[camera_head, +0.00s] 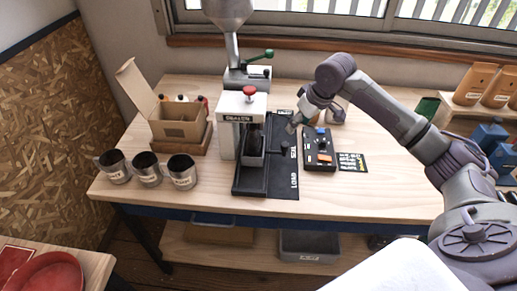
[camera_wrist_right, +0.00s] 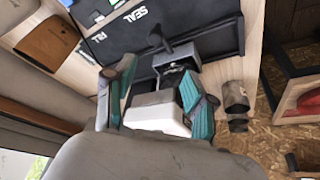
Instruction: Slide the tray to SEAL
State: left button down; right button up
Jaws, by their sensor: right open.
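The white sealer (camera_head: 229,138) with a red knob on top stands on the wooden table. The knob also shows in the right wrist view (camera_wrist_right: 156,38). My right gripper (camera_head: 292,127) is open over the far part of the base, beyond the knob. Its teal fingers (camera_wrist_right: 158,92) show apart in the wrist view, with nothing clearly gripped. My left gripper is out of view.
A control box (camera_head: 319,150) and a small card (camera_head: 352,162) lie right of the base. Several metal cups (camera_head: 147,170) and an open cardboard box (camera_head: 180,125) stand left. A hopper machine (camera_head: 246,77) is behind. The front right tabletop is clear.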

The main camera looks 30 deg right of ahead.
aim_at(286, 144)
jog(key=x, duration=0.4)
jog(key=p+x, duration=0.1)
jog(key=x, duration=0.4)
jog(key=d+p+x, duration=0.1)
jog(key=x, duration=0.3)
jog(key=shift+f, duration=0.2)
jog(key=shift+w+d+f, duration=0.1)
jog(key=shift+f, duration=0.15)
jog(key=shift+c, duration=0.3)
jog(key=shift+f, duration=0.1)
jog(key=c, duration=0.8)
grip_shut()
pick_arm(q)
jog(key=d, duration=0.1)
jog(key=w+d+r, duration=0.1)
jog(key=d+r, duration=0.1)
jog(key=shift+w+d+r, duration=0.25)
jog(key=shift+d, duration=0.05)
